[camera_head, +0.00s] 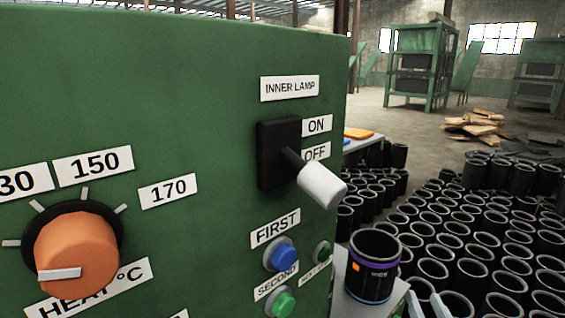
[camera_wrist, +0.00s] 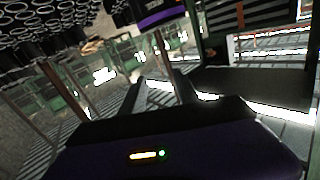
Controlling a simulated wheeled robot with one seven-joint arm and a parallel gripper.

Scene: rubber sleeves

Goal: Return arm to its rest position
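My gripper (camera_wrist: 160,82) shows in the wrist view, its two dark fingers apart with nothing between them. Its purple body fills the bottom of that view. Two pale prongs at the lower right edge of the head view may be its fingertips; I cannot tell for sure. A black sleeve with a purple band (camera_head: 374,267) stands upright on a pale ledge beside the green machine. A dark purple-banded piece (camera_wrist: 160,14) at the top of the wrist view looks like the same sleeve, apart from the fingers.
The green machine panel (camera_head: 180,110) fills the left of the head view. It has an orange heat knob (camera_head: 75,252), a white-tipped lamp lever (camera_head: 320,186) tilted downward by OFF, and buttons. Many black sleeves (camera_head: 470,235) cover the floor at right. Green racks (camera_head: 420,65) stand far back.

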